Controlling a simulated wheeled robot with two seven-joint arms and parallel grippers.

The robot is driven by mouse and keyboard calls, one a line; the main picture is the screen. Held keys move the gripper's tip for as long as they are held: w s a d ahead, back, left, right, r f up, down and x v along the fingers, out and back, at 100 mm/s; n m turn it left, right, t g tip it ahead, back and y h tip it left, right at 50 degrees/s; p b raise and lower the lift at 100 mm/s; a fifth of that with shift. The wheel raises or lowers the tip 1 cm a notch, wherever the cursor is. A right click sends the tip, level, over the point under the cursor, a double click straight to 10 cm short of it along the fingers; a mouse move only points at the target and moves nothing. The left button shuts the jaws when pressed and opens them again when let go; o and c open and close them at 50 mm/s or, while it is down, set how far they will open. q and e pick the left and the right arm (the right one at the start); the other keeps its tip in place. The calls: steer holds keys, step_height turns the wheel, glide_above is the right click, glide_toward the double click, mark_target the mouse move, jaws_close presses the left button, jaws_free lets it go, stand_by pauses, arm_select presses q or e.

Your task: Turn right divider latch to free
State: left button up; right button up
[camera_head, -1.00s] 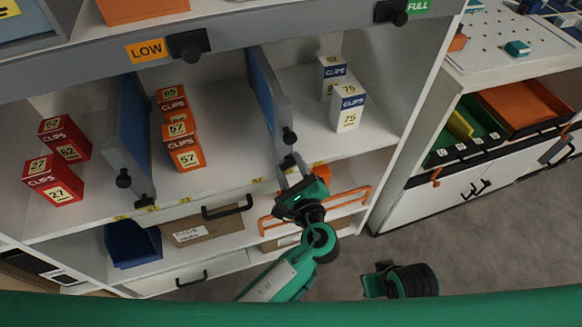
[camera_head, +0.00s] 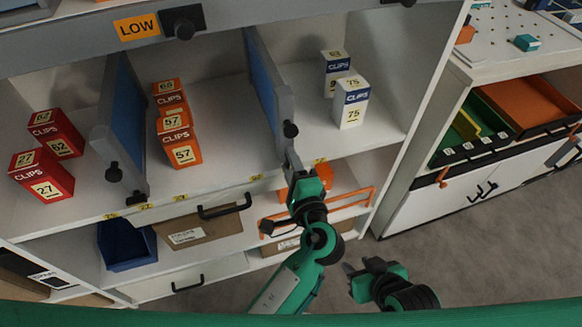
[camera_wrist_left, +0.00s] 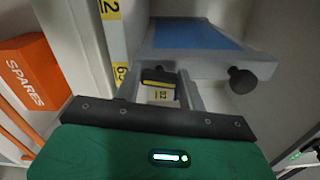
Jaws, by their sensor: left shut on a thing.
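The right divider (camera_head: 270,85) is a blue panel in a grey frame, upright on the middle shelf. A black knob (camera_head: 290,130) is on its front edge, and this knob shows at the right in the left wrist view (camera_wrist_left: 243,79). The black divider latch (camera_wrist_left: 158,76) lies low at the divider's front, between my left gripper's fingers in the left wrist view. My left gripper (camera_head: 292,160) is shut on this latch, and it mostly hides the latch in the head view. My right gripper (camera_head: 358,270) hangs low over the floor, away from the shelf; its jaw opening is unclear.
The left divider (camera_head: 125,125) stands between red (camera_head: 45,175) and orange (camera_head: 175,135) clips boxes. White-blue clips boxes (camera_head: 350,105) stand right of the right divider. An orange SPARES box (camera_wrist_left: 35,72) is below, beside my left gripper. Drawer handles (camera_head: 225,207) protrude below.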

arm_select(q)
steer(key=shift+n, duration=0.3)
arm_select(e)
steer(key=shift+w+a+t, duration=0.25)
steer(key=shift+a+t, duration=0.05)
steer(key=shift+a, duration=0.15)
arm_select(q)
steer(key=o, duration=1)
steer(key=shift+f, duration=0.1)
steer(key=shift+f, duration=0.1)
steer(key=shift+s, duration=0.1)
arm_select(e)
steer(key=shift+s, duration=0.1)
